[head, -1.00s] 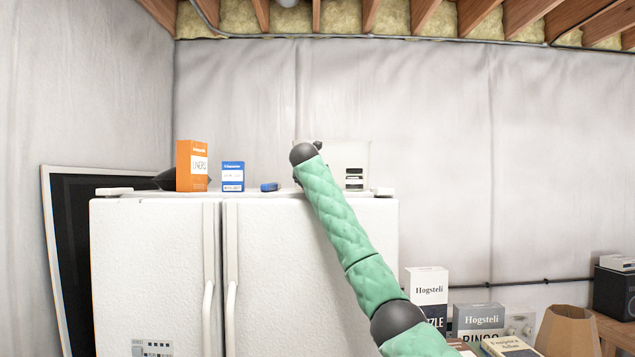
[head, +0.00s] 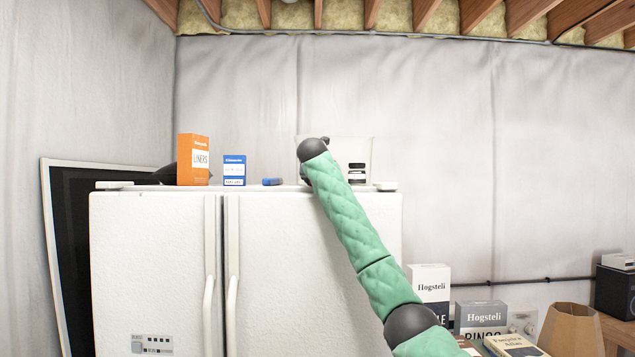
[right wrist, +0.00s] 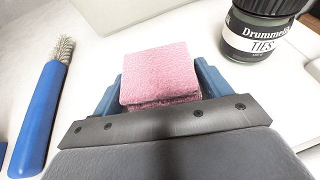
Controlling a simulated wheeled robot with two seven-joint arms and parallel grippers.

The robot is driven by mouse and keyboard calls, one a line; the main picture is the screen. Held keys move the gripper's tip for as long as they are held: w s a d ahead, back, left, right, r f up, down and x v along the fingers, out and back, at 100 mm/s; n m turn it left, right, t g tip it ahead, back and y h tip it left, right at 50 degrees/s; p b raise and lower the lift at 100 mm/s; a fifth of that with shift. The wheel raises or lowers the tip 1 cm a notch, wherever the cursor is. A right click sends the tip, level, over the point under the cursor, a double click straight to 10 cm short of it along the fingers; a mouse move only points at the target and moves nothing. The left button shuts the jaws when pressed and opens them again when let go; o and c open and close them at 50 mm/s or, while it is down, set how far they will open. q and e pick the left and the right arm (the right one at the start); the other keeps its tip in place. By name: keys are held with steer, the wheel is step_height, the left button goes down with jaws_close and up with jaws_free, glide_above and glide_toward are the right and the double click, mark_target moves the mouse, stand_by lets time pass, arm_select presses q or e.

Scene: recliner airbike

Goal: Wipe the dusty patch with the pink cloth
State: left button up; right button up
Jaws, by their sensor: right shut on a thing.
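The pink cloth (right wrist: 158,72) is a folded pad in the right wrist view. My right gripper (right wrist: 162,80) is shut on it, with a blue finger at each side. The cloth is over a white surface; I cannot tell whether it touches it. In the head view my right arm reaches up to the top of the white fridge (head: 150,270), and the gripper and cloth are hidden behind the arm's end. I cannot make out a dusty patch in either view. My left gripper is not in view.
A blue-handled wire brush (right wrist: 40,115) lies left of the cloth, and a dark green jar (right wrist: 257,35) stands to its right. On the fridge are an orange box (head: 193,160), a small blue box (head: 234,171) and a pale bin (head: 360,150). Boxed games (head: 430,285) stand lower right.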

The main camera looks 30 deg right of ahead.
steer(key=shift+s+d+f, duration=0.3)
steer(key=shift+s+f, duration=0.1)
steer(key=shift+f, duration=0.2)
steer(key=shift+s+d+r, duration=0.1)
steer(key=shift+s, duration=0.5)
steer(key=o, duration=0.9)
steer(key=shift+s+r, duration=0.1)
steer(key=shift+r, duration=0.3)
steer(key=shift+w+d+r+p, duration=0.1)
steer(key=shift+w+r+p, duration=0.1)
steer(key=shift+p, duration=0.15)
